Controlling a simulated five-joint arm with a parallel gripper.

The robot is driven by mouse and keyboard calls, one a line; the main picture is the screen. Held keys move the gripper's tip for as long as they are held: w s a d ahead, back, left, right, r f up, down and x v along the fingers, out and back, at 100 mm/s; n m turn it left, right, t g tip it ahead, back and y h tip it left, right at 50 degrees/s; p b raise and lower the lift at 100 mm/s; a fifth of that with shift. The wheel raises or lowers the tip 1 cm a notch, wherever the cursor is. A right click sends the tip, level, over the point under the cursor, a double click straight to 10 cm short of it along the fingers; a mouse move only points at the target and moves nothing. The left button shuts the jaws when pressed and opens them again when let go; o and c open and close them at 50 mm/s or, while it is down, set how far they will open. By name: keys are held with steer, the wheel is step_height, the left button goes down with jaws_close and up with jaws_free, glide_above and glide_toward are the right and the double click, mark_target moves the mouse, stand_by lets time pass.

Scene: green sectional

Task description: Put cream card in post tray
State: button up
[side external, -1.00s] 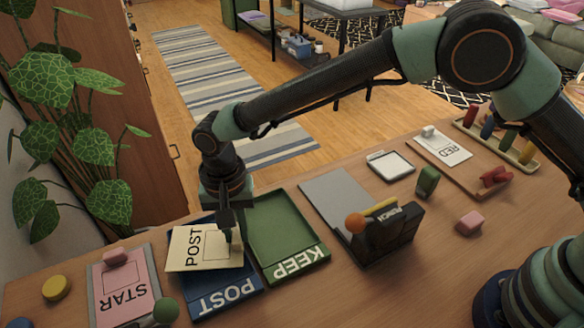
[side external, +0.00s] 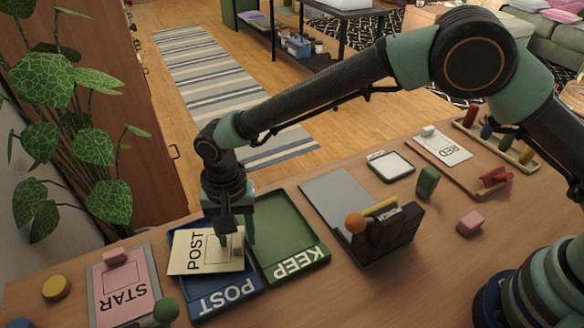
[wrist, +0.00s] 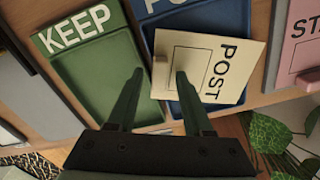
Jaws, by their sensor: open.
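The cream card (side external: 205,254), marked POST, lies over the far part of the blue post tray (side external: 228,301). It is turned a little against the tray, and a corner seems to reach its left rim in the side view. I cannot tell whether it lies flat on the floor. The card (wrist: 222,52) has a small cream tab (wrist: 160,73) at one edge. My gripper (side external: 238,241) is open, with its fingers apart around the tab. In the wrist view my gripper (wrist: 160,75) has one finger over the green tray side and one over the card.
The green keep tray (side external: 285,225) stands right beside the post tray. A pink STAR card (side external: 122,290) lies to the left with a green ball (side external: 166,311) near it. A dark punch (side external: 385,235) stands right of the keep tray. Plant leaves (side external: 105,195) hang at the left.

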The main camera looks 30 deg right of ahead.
steer(key=shift+r, duration=0.1)
step_height(320, 180, up, 12)
steer(key=r, duration=0.1)
steer(key=w+d+r+t, duration=0.1)
steer(key=w+d+r, duration=0.1)
steer(key=d+r, duration=0.5)
steer(key=s+d+r+n+t, duration=0.1)
steer(key=s+d+r+n, duration=0.15)
steer(key=d, duration=0.75)
steer(key=s+d+r+n+t, duration=0.1)
steer(key=s+d+r+t, duration=0.15)
steer(key=d, duration=0.85)
steer(key=s+d+f+n+t, duration=0.1)
steer(key=s+d+f, duration=0.2)
steer(key=s+d, duration=0.3)
steer(key=shift+s+d, duration=0.3)
steer(key=shift+d, duration=0.65)
steer(key=o, duration=0.5)
